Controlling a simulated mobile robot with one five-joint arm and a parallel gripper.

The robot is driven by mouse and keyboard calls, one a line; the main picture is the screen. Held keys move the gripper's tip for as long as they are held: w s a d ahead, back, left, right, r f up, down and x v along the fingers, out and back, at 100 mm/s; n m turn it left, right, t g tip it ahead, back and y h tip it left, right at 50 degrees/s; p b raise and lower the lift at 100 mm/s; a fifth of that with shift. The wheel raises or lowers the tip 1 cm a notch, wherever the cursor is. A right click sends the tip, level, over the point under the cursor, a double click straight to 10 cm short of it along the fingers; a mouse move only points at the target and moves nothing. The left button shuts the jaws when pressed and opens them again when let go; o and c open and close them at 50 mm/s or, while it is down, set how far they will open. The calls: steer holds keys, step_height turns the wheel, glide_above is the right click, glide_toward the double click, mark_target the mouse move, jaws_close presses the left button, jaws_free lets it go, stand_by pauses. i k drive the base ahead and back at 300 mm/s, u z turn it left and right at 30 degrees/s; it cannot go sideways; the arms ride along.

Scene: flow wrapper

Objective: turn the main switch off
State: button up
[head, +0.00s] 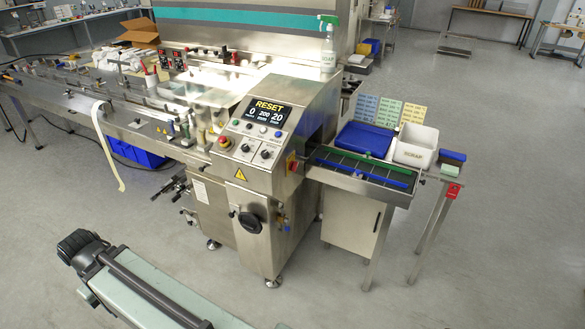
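The flow wrapper has a steel cabinet (242,195) below a sloped control panel. A large black rotary switch (250,222) sits on the cabinet's front door and looks like the main switch; its on/off markings are too small to read. The panel display (267,114) reads RESET with 0, 200 and 20. A red button (224,142) on yellow is at the panel's left, and another red control (291,165) on yellow is on the right side. My arm shows at the bottom left, apart from the cabinet. I cannot make out my gripper's fingers.
An outfeed conveyor (360,172) extends right, with a blue tray (365,139) and a white scrap bin (415,146) beside it. Handwheels (172,187) stick out left of the cabinet. A long infeed table (85,105) runs left. The floor before the cabinet is clear apart from my arm.

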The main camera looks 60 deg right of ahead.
mark_target(294, 165)
steer(key=z, duration=0.05)
steer(key=k, duration=1.6)
steer(key=z, duration=0.5)
steer(key=i, duration=1)
steer(key=u, duration=0.1)
